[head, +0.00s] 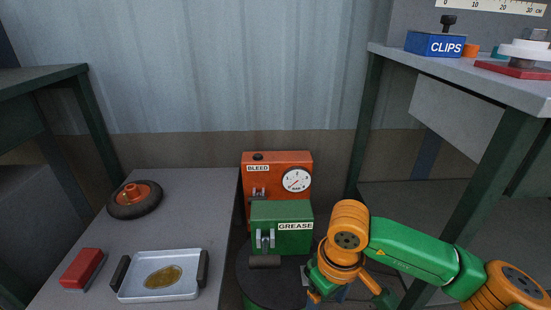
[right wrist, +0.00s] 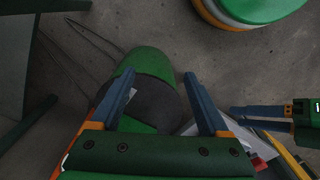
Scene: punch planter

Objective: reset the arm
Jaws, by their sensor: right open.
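My right arm reaches in from the lower right of the head view. My right gripper (head: 327,287) hangs low, just right of the green GREASE box (head: 282,226), apart from it as far as I can tell. The right wrist view shows my right gripper (right wrist: 160,98) with its two blue fingers spread wide. No held object shows between them. Behind the fingers are a rounded green and dark shape and the grey floor below. My left gripper does not show in the head view.
A grey bench at left holds a wheel (head: 135,199), a red block (head: 82,268) and a metal tray (head: 185,290). The orange BLEED box (head: 277,172) stands behind the GREASE box. A right-hand table (head: 470,78) carries a blue CLIPS box (head: 435,44).

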